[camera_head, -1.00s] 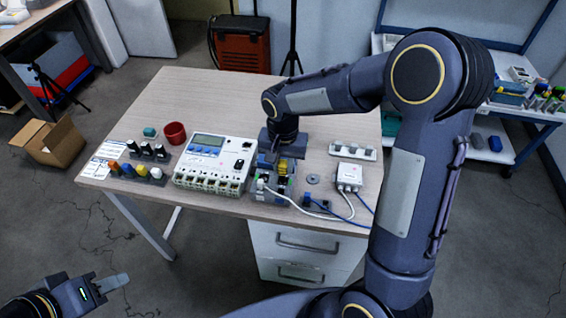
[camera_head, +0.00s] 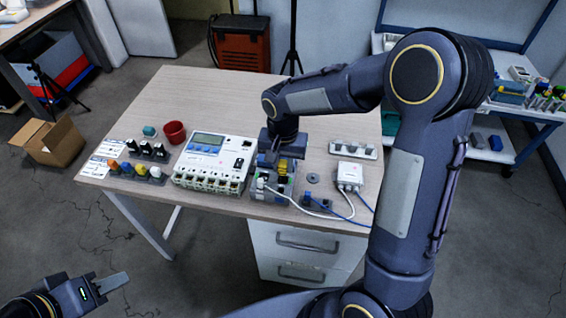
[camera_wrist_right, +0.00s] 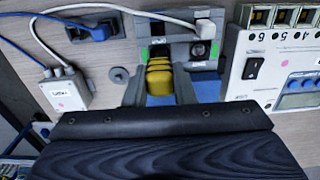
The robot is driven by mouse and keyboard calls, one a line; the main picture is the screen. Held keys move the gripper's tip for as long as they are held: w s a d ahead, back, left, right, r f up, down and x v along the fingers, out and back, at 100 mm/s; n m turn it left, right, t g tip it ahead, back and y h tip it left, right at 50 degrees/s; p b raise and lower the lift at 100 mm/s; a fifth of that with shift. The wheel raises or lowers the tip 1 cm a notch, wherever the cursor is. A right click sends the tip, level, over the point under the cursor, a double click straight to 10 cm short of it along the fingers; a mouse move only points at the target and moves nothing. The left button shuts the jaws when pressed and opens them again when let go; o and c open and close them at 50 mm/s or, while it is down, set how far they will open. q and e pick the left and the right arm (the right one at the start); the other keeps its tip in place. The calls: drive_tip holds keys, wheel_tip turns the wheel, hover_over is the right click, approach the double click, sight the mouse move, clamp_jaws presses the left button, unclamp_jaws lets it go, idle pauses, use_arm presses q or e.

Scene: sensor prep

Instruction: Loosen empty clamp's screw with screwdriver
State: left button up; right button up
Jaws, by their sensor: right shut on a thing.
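The screwdriver's yellow handle (camera_wrist_right: 160,76) is between the fingers of my right gripper (camera_wrist_right: 158,88), which is shut on it. The handle also shows below the wrist in the head view (camera_head: 283,168). The grey clamp block (camera_wrist_right: 201,28) with green marks lies directly beyond the handle. A white cable runs into the clamp nearer the right of the wrist view; no cable shows at the clamp by the handle. The screwdriver's tip and the screw are hidden. My left gripper (camera_head: 100,287) hangs off the table at lower left, and its opening is unclear.
A white meter device (camera_head: 213,162) stands just left of the clamp block. A white sensor box (camera_head: 349,175) with white and blue cables lies right of it. The back left tabletop (camera_head: 210,95) is clear.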

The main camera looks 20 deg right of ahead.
drive_tip(key=n, duration=0.4)
drive_tip(key=shift+r+p, duration=0.1)
drive_tip(key=shift+p, duration=0.3)
drive_tip(key=n+p, duration=0.1)
drive_tip(key=n, duration=0.4)
drive_tip(key=shift+n, duration=0.4)
drive_tip(key=n+p, duration=0.1)
drive_tip(key=n, duration=0.4)
drive_tip(key=n+p, duration=0.1)
drive_tip(key=n, duration=0.3)
drive_tip(key=o, duration=1.3)
drive_tip(key=shift+c, duration=0.2)
